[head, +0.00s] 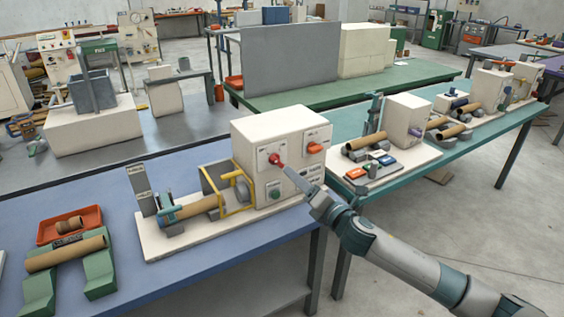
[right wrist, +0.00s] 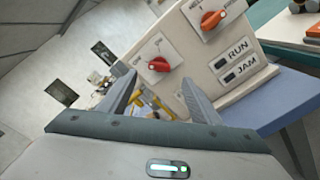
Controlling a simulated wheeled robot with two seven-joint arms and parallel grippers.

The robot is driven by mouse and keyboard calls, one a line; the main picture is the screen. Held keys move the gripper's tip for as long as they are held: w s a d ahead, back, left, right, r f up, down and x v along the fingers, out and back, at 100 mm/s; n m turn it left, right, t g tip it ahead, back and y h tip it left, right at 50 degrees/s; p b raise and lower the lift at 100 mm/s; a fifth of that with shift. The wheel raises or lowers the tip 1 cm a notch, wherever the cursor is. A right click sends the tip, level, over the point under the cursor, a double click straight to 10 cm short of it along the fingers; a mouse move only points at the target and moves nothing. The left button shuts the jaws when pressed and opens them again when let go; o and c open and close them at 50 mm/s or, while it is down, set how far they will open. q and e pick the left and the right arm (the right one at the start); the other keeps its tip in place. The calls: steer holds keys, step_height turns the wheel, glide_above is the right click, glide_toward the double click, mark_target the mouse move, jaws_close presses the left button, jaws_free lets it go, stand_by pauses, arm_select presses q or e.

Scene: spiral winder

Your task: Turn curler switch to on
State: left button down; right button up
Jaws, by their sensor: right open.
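The winder's off-white control box (head: 253,136) stands on the blue bench. A red rotary switch (head: 275,159) sits on its front face, with small labels that I cannot read surely; it also shows in the right wrist view (right wrist: 159,64). A second, orange-red rotary switch (head: 315,149) is to its right, also in the right wrist view (right wrist: 211,19). My right gripper (head: 288,170) is close to the red switch. In the right wrist view its fingers (right wrist: 160,82) are apart, with the red switch just beyond their tips. Contact is not visible. My left gripper is not in view.
A green button (head: 274,195) and RUN and JAM indicators (right wrist: 237,60) are on the same face. A yellow guard frame (head: 239,208) and a brown tube (head: 193,208) lie left of the box. A teal bench (head: 440,160) with more machines stands to the right.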

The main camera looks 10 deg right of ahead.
mark_target(280, 163)
steer(key=p+x, duration=0.1)
steer(key=x, duration=0.7)
steer(key=shift+a, duration=0.1)
steer(key=shift+w+a, duration=0.1)
steer(key=shift+w, duration=0.3)
steer(key=shift+w+a+p, duration=0.1)
steer(key=shift+w+p, duration=0.2)
steer(key=shift+w, duration=0.1)
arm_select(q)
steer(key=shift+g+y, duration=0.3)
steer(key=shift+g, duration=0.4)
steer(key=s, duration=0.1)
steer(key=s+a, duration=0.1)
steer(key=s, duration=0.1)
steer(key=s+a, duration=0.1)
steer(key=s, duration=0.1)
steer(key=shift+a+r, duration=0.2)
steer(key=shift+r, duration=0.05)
arm_select(e)
steer(key=shift+w, duration=0.1)
steer(key=c, duration=1)
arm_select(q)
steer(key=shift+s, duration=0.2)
arm_select(e)
steer(key=shift+c, duration=0.2)
